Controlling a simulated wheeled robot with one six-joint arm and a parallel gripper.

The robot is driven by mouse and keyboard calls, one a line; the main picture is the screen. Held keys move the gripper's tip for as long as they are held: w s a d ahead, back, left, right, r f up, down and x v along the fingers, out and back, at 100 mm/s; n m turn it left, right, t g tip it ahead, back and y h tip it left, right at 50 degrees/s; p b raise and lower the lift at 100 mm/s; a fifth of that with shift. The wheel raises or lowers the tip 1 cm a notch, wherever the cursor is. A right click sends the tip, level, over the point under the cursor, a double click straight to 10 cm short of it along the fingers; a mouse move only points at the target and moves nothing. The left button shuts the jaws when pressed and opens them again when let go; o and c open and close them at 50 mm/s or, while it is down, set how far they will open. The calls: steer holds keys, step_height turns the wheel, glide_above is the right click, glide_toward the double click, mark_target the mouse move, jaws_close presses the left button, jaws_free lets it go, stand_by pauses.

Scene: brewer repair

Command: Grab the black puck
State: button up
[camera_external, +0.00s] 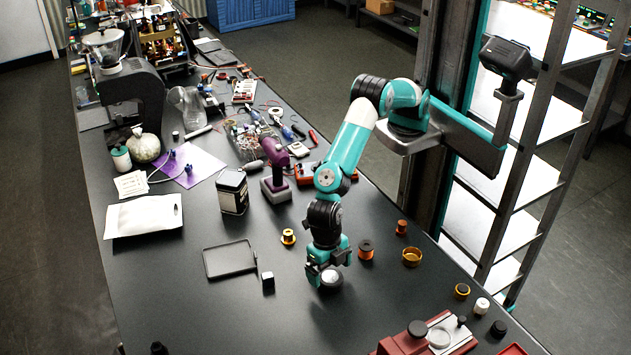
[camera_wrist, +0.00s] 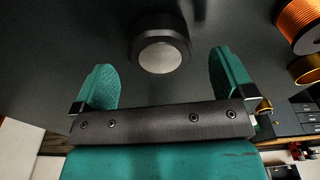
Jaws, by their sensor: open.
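A black puck (camera_external: 333,279) with a pale grey, disc-like face is on the dark table, right at my gripper in the external view. In the wrist view the black puck (camera_wrist: 160,42) lies ahead of and between the two teal fingers, nearer the top of the picture, with clear gaps to both sides. My gripper (camera_external: 324,272) points down at the table beside the puck. In the wrist view my gripper (camera_wrist: 160,75) is open with nothing held between its fingers. Part of the puck is hidden behind the gripper in the external view.
A copper spool (camera_external: 366,250) stands close on the right, with a brass ring (camera_external: 411,257) beyond it. A small black block (camera_external: 268,282) and a dark flat tray (camera_external: 230,260) are on the left. A red fixture (camera_external: 425,338) is at the front right. The table in front is clear.

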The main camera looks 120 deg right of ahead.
mark_target(330, 277)
steer(key=shift+a+f+p, duration=0.2)
steer(key=shift+f+p, duration=0.4)
steer(key=shift+f, duration=1.35)
steer(key=c, duration=1)
steer(key=shift+r, duration=0.1)
steer(key=shift+c, duration=0.7)
steer(key=shift+r, duration=0.1)
